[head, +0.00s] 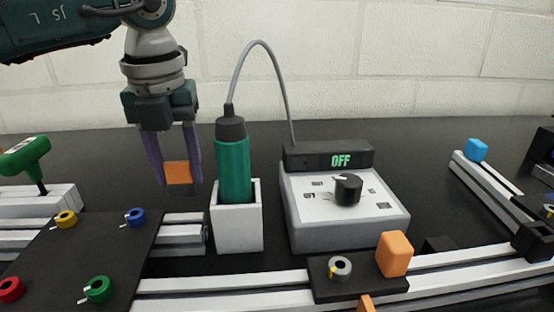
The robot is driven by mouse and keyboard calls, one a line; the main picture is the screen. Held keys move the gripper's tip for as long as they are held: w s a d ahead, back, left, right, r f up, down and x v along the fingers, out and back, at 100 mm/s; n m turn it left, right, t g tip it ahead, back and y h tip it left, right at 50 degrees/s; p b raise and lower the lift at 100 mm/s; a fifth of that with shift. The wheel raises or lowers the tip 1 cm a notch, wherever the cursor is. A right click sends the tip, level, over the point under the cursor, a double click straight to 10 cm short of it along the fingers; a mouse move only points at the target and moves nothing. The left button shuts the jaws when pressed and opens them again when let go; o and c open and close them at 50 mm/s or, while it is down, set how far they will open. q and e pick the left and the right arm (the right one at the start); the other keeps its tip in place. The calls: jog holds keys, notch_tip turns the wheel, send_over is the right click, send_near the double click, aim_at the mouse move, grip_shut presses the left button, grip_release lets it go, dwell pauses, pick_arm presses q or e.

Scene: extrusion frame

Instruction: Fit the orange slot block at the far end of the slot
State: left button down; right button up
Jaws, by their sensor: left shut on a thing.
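My left gripper (178,174) points down at the upper left, its two purple fingers shut on a small orange block (178,173). A dark part shows just under the block. The block hangs in the air above and behind the short end of an aluminium extrusion (182,232), apart from it. A long slotted extrusion rail (220,290) runs along the front toward the right. A larger orange block (394,254) stands upright by a dark plate (330,285) on this rail. Another orange piece (366,303) is cut off at the bottom edge. My right gripper is not in view.
A green screwdriver (234,165) stands in a white holder (236,228), cabled to a control box (345,215) reading OFF. A black plate (75,260) with coloured knobs lies left. A green-handled tool (26,157) stands far left. A blue block (475,150) tops the right rail.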

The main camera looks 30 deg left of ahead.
aim_at(177, 162)
pick_arm(q)
notch_tip(177, 162, up, 7)
jog(key=shift+f, duration=0.2)
jog(key=shift+d+r+m, duration=0.1)
jog(key=shift+r+m, duration=0.2)
jog(key=shift+r, duration=0.25)
jog(key=s+d+r+n+g+p, duration=0.1)
jog(key=s+d+r+n+p, duration=0.1)
jog(key=d+r+n+p, duration=0.45)
jog(key=s+d+r+n+g+p, duration=0.1)
jog(key=s+d+r+n+p, duration=0.15)
jog(key=r+n, duration=0.8)
jog(key=s+d+r+n+g+p, duration=0.1)
jog(key=s+d+r+n+p, duration=0.3)
jog(key=n, duration=1)
jog(key=s+r+p, duration=0.2)
jog(key=r+p, duration=1.5)
jog(key=p, duration=0.2)
jog(key=s+r+p, duration=0.2)
jog(key=r+p, duration=1.5)
jog(key=p, duration=0.3)
jog(key=shift+s+d+r+m+h, duration=0.15)
jog(key=shift+s+r+m+h, duration=0.2)
jog(key=shift+m+h, duration=0.05)
